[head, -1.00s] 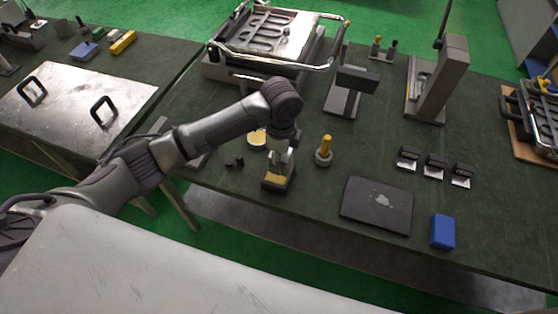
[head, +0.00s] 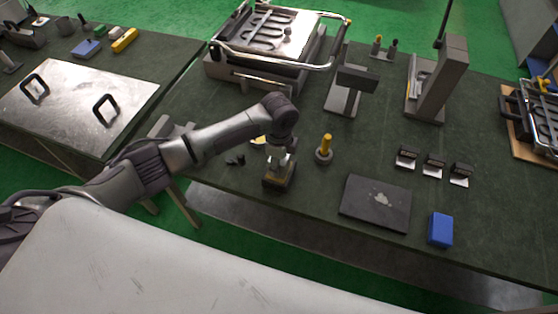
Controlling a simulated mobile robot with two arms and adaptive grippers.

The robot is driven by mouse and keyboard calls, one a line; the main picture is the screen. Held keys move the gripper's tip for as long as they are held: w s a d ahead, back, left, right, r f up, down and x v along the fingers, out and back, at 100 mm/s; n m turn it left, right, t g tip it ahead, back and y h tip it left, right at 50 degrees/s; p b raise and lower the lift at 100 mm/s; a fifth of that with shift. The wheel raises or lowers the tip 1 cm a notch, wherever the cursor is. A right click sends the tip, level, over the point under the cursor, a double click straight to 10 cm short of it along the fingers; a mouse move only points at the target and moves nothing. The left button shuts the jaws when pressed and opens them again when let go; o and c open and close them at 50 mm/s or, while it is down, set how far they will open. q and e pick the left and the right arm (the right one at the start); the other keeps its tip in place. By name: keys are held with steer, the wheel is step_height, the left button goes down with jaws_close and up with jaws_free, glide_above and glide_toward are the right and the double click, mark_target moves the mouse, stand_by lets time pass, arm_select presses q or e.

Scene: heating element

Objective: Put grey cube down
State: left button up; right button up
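My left gripper (head: 279,166) points down at the front edge of the green table. Right under it is a small dark grey block-like thing (head: 278,185) with a yellowish patch on its upper part. The fingertips meet or overlap the top of this thing. I cannot tell whether it is the grey cube itself or a holder with the cube in it. The gripper hides much of its top, and the finger gap is too small to read. My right gripper is not in view.
A round grey base with a yellow handle (head: 325,150) stands just right of the gripper. A dark flat plate (head: 376,203) and a blue block (head: 440,230) lie further right. Small black pieces (head: 235,159) lie to the left. A large metal fixture (head: 270,45) stands behind.

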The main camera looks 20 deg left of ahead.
arm_select(q)
steer(key=o, duration=0.3)
step_height(320, 180, up, 12)
steer(key=b, duration=0.1)
steer(key=shift+r, duration=0.15)
stand_by(0.3)
stand_by(0.4)
